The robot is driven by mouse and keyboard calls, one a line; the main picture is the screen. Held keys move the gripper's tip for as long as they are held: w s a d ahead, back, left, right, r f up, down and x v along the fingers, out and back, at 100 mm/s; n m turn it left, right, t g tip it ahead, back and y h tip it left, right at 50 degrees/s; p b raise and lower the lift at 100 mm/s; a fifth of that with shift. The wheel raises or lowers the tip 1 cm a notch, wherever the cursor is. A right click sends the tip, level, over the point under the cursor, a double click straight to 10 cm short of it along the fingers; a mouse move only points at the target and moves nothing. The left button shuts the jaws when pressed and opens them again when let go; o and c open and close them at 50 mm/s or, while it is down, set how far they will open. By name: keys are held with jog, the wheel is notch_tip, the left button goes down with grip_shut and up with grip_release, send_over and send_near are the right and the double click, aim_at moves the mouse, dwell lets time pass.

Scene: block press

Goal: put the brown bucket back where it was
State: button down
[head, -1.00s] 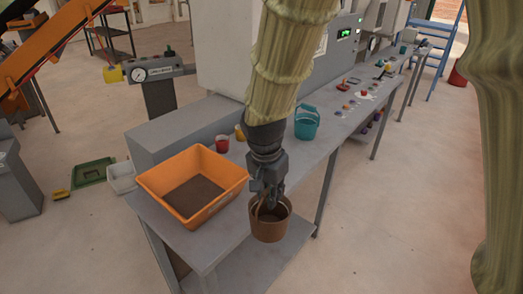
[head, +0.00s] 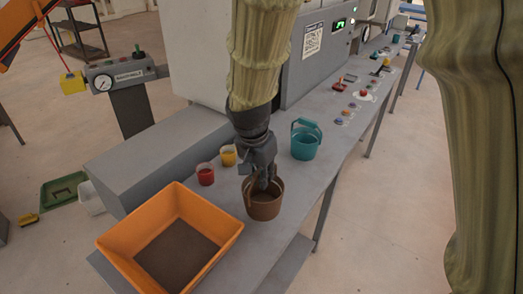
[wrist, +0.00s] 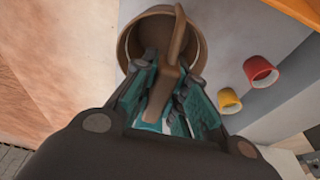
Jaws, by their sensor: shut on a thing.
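The brown bucket (head: 263,203) is at the front part of the grey bench in the head view, between the orange tray and the teal bucket. My gripper (head: 262,183) is over it, shut on its handle. In the wrist view the handle (wrist: 176,50) runs between the fingers (wrist: 165,95), and the bucket (wrist: 135,40) hangs beyond them with its opening partly in view. The bucket looks upright in the head view. I cannot tell whether its base touches the bench top.
The orange tray (head: 117,243) with dark contents stands at the near left of the bench (head: 310,185). A red cup (head: 205,176) and a yellow cup (head: 228,157) stand left of the bucket. A teal bucket (head: 305,143) is to its right. Bare bench lies between the buckets.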

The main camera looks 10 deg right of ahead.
jog(key=w+d+f+p, duration=0.2)
jog(key=w+d+f, duration=0.1)
jog(key=w, duration=0.3)
jog(key=w+d+f+p, duration=0.2)
jog(key=w+d+p, duration=0.1)
jog(key=w, duration=0.4)
jog(key=shift+w+d+f+y, duration=0.2)
jog(key=shift+d+f+y, duration=0.15)
jog(key=shift+d, duration=0.4)
jog(key=c, duration=1.7)
grip_release()
jog(key=shift+o, duration=1.3)
jog(key=shift+a, duration=0.25)
notch_tip(320, 180, up, 12)
jog(key=s+a+b, duration=0.1)
jog(key=b, duration=0.1)
jog(key=shift+s+a, duration=0.35)
jog(key=shift+a, duration=0.05)
